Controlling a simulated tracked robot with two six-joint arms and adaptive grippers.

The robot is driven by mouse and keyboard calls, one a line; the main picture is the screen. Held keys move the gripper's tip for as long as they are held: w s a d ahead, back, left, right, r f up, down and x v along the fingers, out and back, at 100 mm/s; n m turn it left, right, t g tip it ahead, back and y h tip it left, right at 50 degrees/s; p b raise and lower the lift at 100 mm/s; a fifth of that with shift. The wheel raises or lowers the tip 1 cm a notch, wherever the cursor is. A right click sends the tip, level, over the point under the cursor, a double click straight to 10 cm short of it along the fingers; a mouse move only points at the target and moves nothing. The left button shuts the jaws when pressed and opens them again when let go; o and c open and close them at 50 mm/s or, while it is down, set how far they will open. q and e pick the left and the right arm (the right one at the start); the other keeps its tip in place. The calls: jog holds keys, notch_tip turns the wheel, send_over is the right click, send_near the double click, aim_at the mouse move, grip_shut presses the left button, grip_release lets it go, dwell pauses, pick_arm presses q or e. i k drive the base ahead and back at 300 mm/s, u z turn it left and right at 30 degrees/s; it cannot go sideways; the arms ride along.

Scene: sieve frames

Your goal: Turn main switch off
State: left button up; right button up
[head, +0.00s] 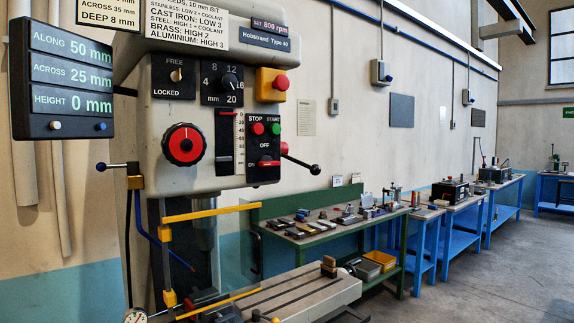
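The main switch (269,163) is a red handle low on a black panel (263,176) on the front of the drilling machine. The handle lies roughly level, beside the word ON; the word OFF stands above it. A red STOP button (257,128) and a green START button (275,128) sit higher on the same panel. Neither of my grippers shows in the head view.
A lever with a black knob (315,169) juts out right of the panel. A yellow box with a red button (271,85) is above, a red dial (183,145) to the left. A clear guard with yellow bars (212,212) hangs below. Benches line the wall.

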aim_at(267, 163)
jog(key=u, duration=0.15)
jog(key=i, duration=0.9)
jog(key=z, duration=0.1)
